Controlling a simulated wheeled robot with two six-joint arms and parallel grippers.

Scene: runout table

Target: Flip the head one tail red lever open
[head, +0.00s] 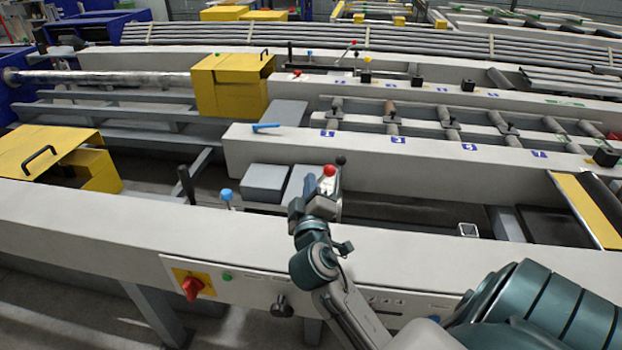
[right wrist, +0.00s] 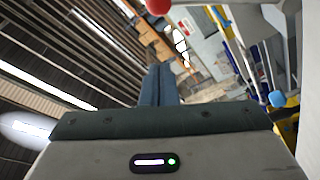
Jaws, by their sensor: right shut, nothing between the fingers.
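A lever with a red ball knob (head: 329,170) stands at the near machine rail, beside a black ball knob (head: 341,160). My right gripper (head: 309,186) is shut and empty, just left of the red knob and slightly lower in the head view. Whether it touches the lever is hard to tell. In the right wrist view the closed blue-grey fingers (right wrist: 159,84) point up the picture, and the red knob (right wrist: 158,6) shows at the top edge, cut off, beyond the fingertips. The lower part of the red lever is hidden behind my gripper. My left gripper is out of view.
A blue ball knob (head: 226,194) stands left of my gripper and shows in the right wrist view (right wrist: 277,98). A black upright handle (head: 186,184) is further left. A red rotary switch (head: 192,288) is on the near rail's front. Yellow covers (head: 232,86) stand farther back.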

